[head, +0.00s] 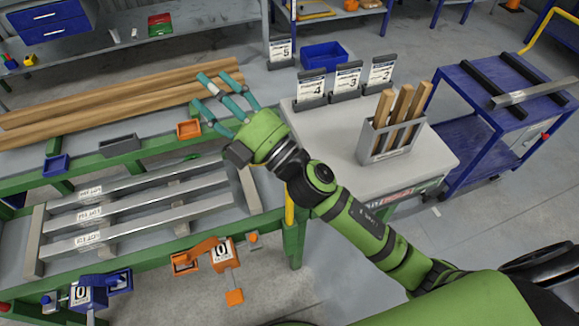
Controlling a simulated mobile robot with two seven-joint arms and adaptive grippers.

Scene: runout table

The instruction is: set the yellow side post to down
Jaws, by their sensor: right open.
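A yellow post (290,208) stands upright at the right end of the green runout table (268,223), beside a green leg. My right arm and gripper hide its upper part, so I cannot tell where its top ends. My right gripper (214,90) has its teal fingers spread open and empty. It is above the table's far right part, up and left of the yellow post in the picture, with the fingertips over the wooden beams. My left gripper is not in view.
Wooden beams (110,97) lie along the table's back, with metal bars (140,212) in front. Orange (188,129), grey and blue bins sit between. A grey side table (335,140) carries number cards and a holder (392,140) of wooden sticks. A blue cart (470,100) stands right.

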